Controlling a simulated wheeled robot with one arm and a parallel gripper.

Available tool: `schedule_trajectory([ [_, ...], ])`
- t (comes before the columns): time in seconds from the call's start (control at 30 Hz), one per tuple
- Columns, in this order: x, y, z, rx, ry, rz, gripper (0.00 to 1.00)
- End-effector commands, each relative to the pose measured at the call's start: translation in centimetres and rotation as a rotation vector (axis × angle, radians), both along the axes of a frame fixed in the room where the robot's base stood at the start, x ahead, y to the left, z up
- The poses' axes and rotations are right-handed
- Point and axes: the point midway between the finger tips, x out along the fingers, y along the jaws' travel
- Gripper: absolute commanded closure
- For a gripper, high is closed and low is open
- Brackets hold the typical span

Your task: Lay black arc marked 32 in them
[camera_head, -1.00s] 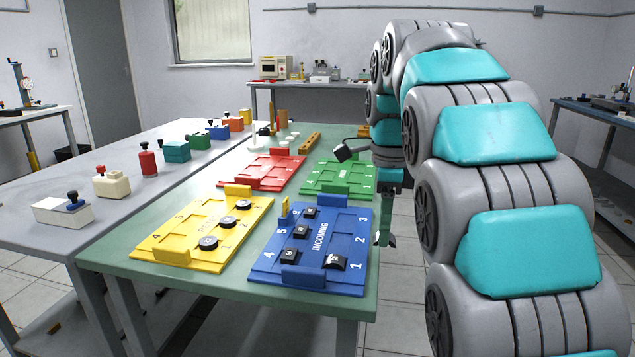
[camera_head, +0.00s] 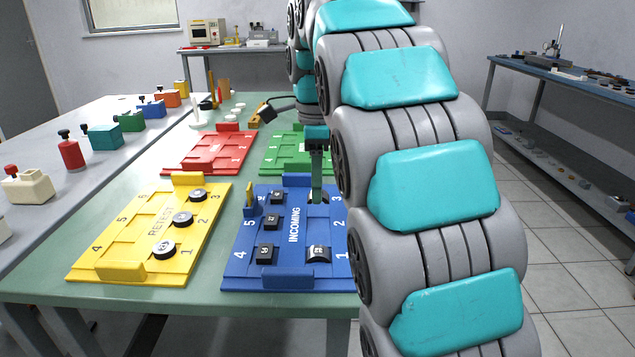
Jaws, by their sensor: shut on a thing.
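The blue tray marked INCOMING (camera_head: 294,278) lies at the near right of the green table. My gripper (camera_head: 318,196) points down over the tray's far right part, by the number 3. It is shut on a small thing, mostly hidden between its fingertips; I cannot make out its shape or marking. A black arc-shaped piece (camera_head: 319,253) with a pale mark lies by the number 1; its marking is too small to read. Black blocks lie in the left column, a far one (camera_head: 278,197), a middle one (camera_head: 271,222) and a near one (camera_head: 266,252).
A yellow tray (camera_head: 110,268) with round black pieces lies to the left. Red (camera_head: 190,163) and green (camera_head: 275,158) trays lie behind. A dark lamp-like head (camera_head: 268,112) stands beyond the green tray. My arm covers the table's right side.

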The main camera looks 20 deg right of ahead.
Motion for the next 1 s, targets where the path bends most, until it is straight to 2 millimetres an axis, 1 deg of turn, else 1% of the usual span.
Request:
schedule_trajectory([
  [0.7,0.0,0.0,-4.8,0.0,0.001,0.0,1.0],
  [1.0,0.0,0.0,-5.5,0.0,-0.001,0.0,1.0],
])
